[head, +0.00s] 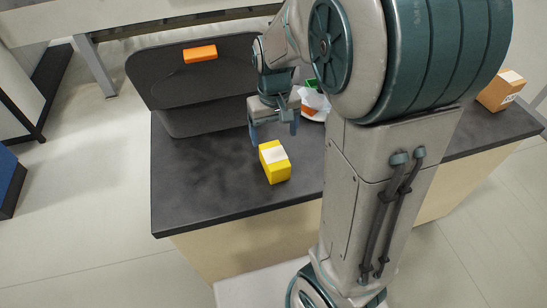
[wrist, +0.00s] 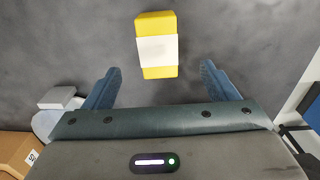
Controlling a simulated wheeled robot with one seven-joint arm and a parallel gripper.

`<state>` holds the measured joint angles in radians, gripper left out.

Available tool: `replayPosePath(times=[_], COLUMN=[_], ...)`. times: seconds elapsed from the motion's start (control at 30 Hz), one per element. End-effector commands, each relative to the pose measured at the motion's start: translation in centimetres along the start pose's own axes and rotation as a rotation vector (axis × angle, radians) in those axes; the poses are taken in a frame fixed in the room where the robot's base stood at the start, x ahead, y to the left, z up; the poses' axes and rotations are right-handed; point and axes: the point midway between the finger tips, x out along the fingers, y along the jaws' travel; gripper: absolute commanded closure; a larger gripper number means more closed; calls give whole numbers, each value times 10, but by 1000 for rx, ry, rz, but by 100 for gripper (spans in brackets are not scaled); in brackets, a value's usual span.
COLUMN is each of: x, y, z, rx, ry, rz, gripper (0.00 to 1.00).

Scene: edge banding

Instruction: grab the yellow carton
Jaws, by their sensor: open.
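The yellow carton (head: 275,162), with a white label around its middle, stands on the dark worktop (head: 200,190) near its front edge. In the wrist view the carton (wrist: 156,28) is at the top middle, ahead of the fingers and apart from them. My gripper (head: 273,138) is open and empty just behind the carton in the head view, its fingers pointing down. In the wrist view the two blue fingers of my gripper (wrist: 160,85) are spread wide, with only worktop between them.
A dark grey open case or tray (head: 180,122) with an orange block (head: 200,54) is at the back left. A white plate-like thing (head: 314,105) with small items is behind my arm. A cardboard box (head: 501,91) sits far right. The worktop left of the carton is clear.

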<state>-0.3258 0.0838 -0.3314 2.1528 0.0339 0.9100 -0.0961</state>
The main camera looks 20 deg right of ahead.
Motion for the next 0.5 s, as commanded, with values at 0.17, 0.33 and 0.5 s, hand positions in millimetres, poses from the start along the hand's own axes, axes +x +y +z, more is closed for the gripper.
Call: replayPosePath(times=[0.17,0.33,0.5], x=[38,64,74], y=[0,0,0], z=[1,1,0], rx=[1,1,1], ry=[-6,-4,-1], rz=[1,0,0], gripper=[20,20,20])
